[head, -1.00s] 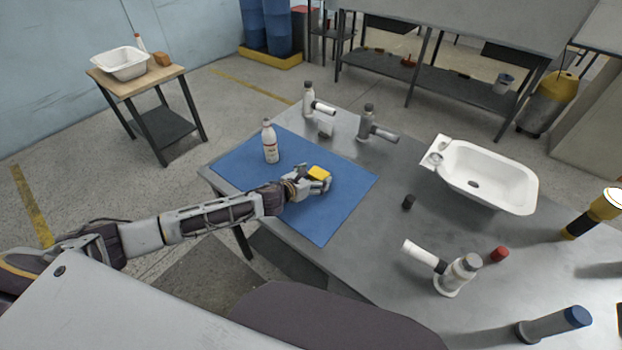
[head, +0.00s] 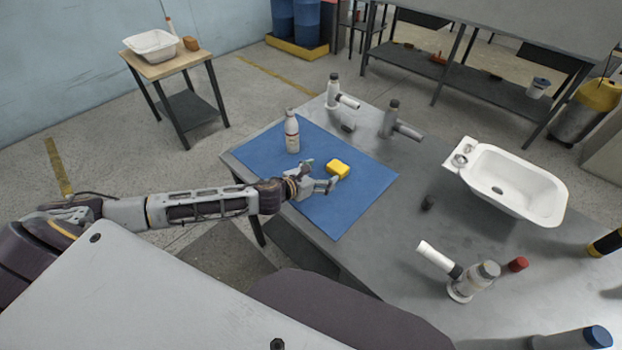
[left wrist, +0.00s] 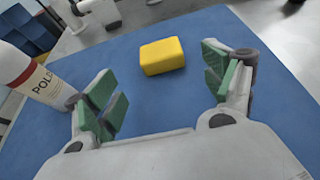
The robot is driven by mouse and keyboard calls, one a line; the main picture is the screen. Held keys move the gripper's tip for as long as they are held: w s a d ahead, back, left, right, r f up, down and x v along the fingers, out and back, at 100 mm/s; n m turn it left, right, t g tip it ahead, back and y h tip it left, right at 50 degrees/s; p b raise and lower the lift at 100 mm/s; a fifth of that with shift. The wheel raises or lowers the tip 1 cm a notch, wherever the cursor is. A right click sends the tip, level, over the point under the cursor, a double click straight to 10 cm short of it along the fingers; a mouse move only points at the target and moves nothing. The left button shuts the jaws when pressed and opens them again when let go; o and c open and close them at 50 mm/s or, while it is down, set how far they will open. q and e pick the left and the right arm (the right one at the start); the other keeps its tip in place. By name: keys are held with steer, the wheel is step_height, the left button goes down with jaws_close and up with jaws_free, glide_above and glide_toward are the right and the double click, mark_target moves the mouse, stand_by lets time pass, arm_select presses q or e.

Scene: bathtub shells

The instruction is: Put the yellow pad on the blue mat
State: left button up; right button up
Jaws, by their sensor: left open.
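The yellow pad (head: 338,168) lies on the blue mat (head: 340,215), on the grey table. In the left wrist view the pad (left wrist: 162,56) lies on the mat (left wrist: 165,110) just beyond my fingertips, between the lines of the two fingers and apart from both. My left gripper (head: 328,185) is open and empty, low over the mat and next to the pad. Its green-padded fingers (left wrist: 165,85) are spread wide. My right gripper is not in view.
A white bottle (head: 292,132) stands on the mat, left of the pad; it is close to my left finger in the wrist view (left wrist: 25,75). Grey pump-like fittings (head: 393,120) stand behind the mat. A white sink shell (head: 515,185) lies to the right.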

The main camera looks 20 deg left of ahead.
arm_select(q)
steer(key=shift+v, duration=2.05)
steer(key=shift+s+r, duration=0.15)
steer(key=shift+s, duration=0.05)
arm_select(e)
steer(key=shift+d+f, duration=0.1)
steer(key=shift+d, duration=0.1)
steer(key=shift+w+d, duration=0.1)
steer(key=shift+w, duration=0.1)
